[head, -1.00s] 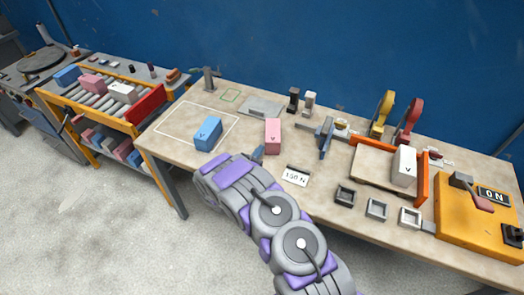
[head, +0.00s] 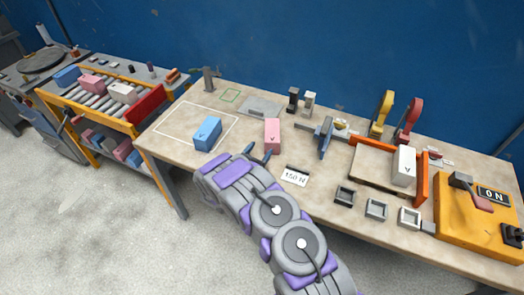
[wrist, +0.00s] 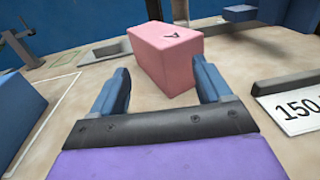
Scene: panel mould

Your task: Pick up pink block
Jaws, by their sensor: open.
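The pink block (head: 272,133) stands on the workbench, right of the blue block (head: 207,133). In the wrist view the pink block (wrist: 166,58) is just ahead, a dark mark on its top. My gripper (head: 259,155) is in front of it, its two blue fingers apart. In the wrist view my gripper (wrist: 162,82) is open and empty. The pink block lies beyond and between the fingertips, seemingly not gripped. Most of my gripper is hidden behind my arm in the head view.
A "150 N" card (head: 296,176) lies right of my gripper. A blue clamp-like fixture (head: 325,137) stands further right. A white block (head: 403,166) stands by an orange frame. A conveyor rack (head: 108,98) with blocks is at left. Bare tabletop lies between the blue and pink blocks.

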